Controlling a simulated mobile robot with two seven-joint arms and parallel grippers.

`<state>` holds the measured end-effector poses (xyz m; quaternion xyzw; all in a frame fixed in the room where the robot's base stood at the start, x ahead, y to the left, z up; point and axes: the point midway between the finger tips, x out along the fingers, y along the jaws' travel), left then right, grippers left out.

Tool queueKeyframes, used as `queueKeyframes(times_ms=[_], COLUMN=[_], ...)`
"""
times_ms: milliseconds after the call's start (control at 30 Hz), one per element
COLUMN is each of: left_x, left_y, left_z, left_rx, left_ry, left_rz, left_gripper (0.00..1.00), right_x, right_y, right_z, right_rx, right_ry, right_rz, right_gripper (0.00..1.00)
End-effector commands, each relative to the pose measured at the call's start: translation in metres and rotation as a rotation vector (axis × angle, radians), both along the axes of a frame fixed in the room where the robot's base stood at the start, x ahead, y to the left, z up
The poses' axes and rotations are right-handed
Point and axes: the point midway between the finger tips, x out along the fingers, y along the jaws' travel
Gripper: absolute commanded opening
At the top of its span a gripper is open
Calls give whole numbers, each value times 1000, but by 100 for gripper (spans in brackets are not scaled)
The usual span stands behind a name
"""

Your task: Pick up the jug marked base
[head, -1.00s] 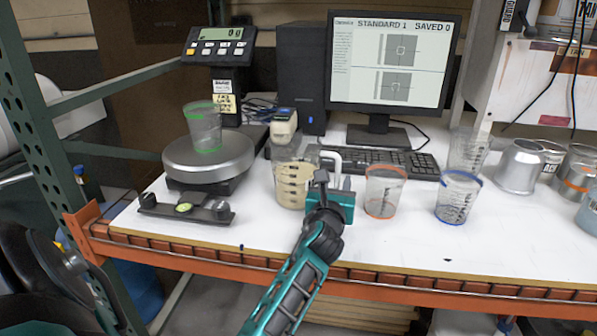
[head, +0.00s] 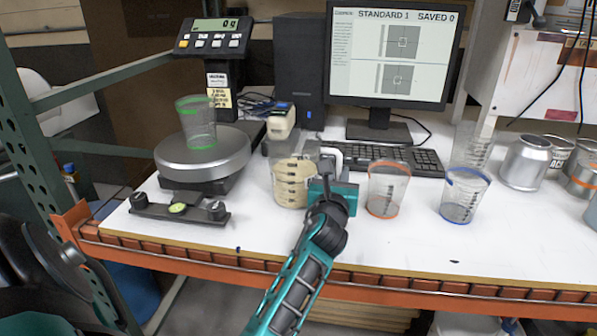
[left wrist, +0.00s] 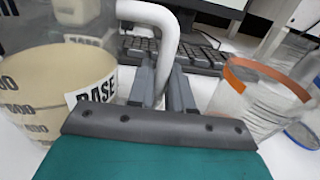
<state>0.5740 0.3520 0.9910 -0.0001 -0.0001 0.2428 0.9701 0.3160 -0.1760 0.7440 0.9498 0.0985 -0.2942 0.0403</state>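The jug marked base (head: 290,190) is a clear container with cream liquid, standing upright on the white bench. In the left wrist view its BASE label and cream side (left wrist: 62,80) show at left. Its white handle (left wrist: 165,28) curves down between my left gripper's fingers. My left gripper (head: 326,166) is at the handle, on the jug's right side. In the left wrist view the two grey fingers (left wrist: 163,85) are close together, one on each side of the handle, and look shut on it. The lower handle is hidden by the gripper. My right gripper is not in view.
A clear cup with an orange rim (head: 387,190) stands close right of my gripper, and a blue-rimmed cup (head: 463,196) beyond it. A scale (head: 203,160) bears a green-marked cup (head: 196,124) at left. A keyboard (head: 385,158) lies behind.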

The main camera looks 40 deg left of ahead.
Motion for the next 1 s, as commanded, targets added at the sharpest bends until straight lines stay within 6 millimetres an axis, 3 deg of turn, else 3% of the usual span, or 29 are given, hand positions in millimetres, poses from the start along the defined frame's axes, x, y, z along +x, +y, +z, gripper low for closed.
queueKeyframes(times_ms=[133,1000], left_x=[0,0], left_y=[0,0], left_z=[0,0], left_rx=[0,1], left_ry=[0,0], left_rz=[0,0], left_gripper=[0,0], right_x=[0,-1], right_y=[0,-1], right_z=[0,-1], right_rx=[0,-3], right_ry=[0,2], right_rz=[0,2], right_gripper=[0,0])
